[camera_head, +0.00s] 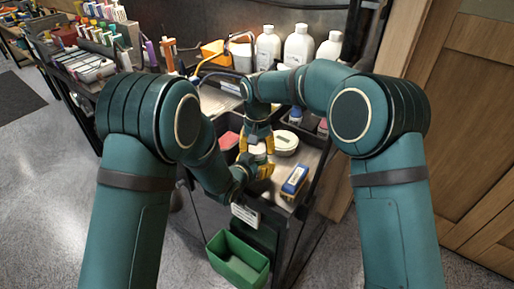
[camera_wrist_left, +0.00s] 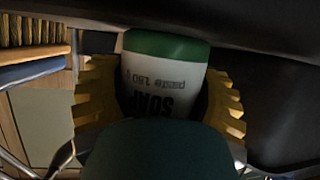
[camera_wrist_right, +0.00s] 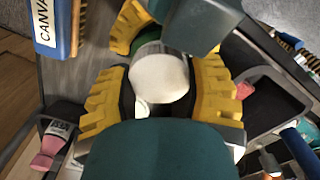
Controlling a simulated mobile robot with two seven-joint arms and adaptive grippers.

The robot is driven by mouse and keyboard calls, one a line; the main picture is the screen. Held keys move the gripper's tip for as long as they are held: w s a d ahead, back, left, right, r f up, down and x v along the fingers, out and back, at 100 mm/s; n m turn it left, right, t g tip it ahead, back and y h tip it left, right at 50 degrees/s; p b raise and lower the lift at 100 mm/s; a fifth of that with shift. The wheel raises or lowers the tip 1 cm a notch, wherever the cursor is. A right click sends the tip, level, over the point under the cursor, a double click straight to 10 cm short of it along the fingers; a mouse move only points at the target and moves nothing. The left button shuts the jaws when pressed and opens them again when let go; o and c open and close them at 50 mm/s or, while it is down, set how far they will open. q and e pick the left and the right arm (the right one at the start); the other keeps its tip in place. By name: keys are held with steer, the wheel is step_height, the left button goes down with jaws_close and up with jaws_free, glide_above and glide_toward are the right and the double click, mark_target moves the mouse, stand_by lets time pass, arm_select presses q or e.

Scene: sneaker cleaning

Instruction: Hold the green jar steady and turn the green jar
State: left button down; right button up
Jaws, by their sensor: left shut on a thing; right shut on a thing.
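The green jar (camera_wrist_left: 165,80) stands out in the left wrist view as a white body with a green end and upside-down dark lettering that reads soap paste. My left gripper (camera_head: 262,168) is shut on it, with yellow fingers (camera_wrist_left: 158,100) on both sides. My right gripper (camera_head: 257,136) is shut on the jar's other end, above the left gripper in the head view. In the right wrist view a plain white round end (camera_wrist_right: 158,78) sits between its yellow fingers (camera_wrist_right: 160,95), with a strip of green behind it. In the head view the grippers mostly hide the jar.
A blue-sided brush marked canvas (camera_head: 294,180) and a round white tin (camera_head: 286,143) lie on the cart top close to the grippers. A red item (camera_head: 229,140) sits in a dark tray to the left. White bottles (camera_head: 299,44) stand behind. A green bin (camera_head: 238,272) hangs in front.

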steer(key=o, duration=1.2)
steer(key=shift+o, duration=0.2)
steer(key=shift+r, duration=0.1)
steer(key=shift+o, duration=0.2)
steer(key=shift+r, duration=2.2)
steer(key=shift+r+m, duration=1.4)
steer(key=shift+r, duration=0.1)
steer(key=shift+f, duration=3.85)
